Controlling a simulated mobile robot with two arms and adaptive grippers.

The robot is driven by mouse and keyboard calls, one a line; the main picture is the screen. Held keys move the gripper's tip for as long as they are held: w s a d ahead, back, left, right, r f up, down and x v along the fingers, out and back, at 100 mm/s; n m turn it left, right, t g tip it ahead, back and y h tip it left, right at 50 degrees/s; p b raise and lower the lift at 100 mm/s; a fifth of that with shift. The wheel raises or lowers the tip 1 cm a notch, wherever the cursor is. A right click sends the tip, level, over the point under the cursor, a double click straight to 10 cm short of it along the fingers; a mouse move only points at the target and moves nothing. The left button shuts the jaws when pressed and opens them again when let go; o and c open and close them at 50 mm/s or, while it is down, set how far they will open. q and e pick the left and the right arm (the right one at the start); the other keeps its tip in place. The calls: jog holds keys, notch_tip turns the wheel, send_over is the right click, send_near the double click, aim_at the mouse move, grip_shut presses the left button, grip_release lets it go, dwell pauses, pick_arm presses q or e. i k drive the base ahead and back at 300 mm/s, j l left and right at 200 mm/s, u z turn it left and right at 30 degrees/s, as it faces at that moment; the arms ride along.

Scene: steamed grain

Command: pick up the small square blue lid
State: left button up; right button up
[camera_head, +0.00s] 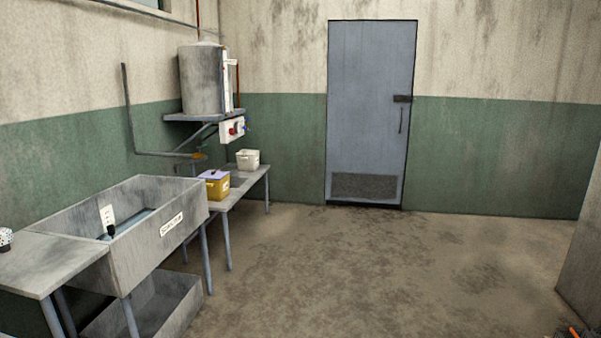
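A small blue-violet lid (213,174) lies on top of a yellow square container (215,187). The container stands on a low grey bench (240,190) along the left wall, beyond the sink. The lid looks flat and is small at this distance. Neither my left nor my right gripper can be made out in the head view.
A large grey sink (150,255) and a side table (55,265) stand in the left foreground. A whitish container (248,159) is farther along the bench. A metal tank (203,80) sits on a wall shelf above. The floor (380,270) is clear toward the blue-grey door (370,110). An unclear dark-orange thing (574,332) shows lower right.

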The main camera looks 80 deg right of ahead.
aim_at(209, 174)
jog(key=z, duration=2.05)
jog(key=i+l+z, duration=0.1)
jog(key=i+z, duration=0.5)
jog(key=i, duration=1.7)
jog(key=i+u, duration=0.15)
jog(key=i, duration=0.35)
jog(key=i+l+u, duration=0.1)
jog(key=i, duration=0.45)
jog(key=i+l+u, duration=0.15)
jog(key=i, duration=0.35)
jog(key=i+l+u, duration=0.15)
jog(key=i, duration=0.35)
jog(key=l, duration=0.15)
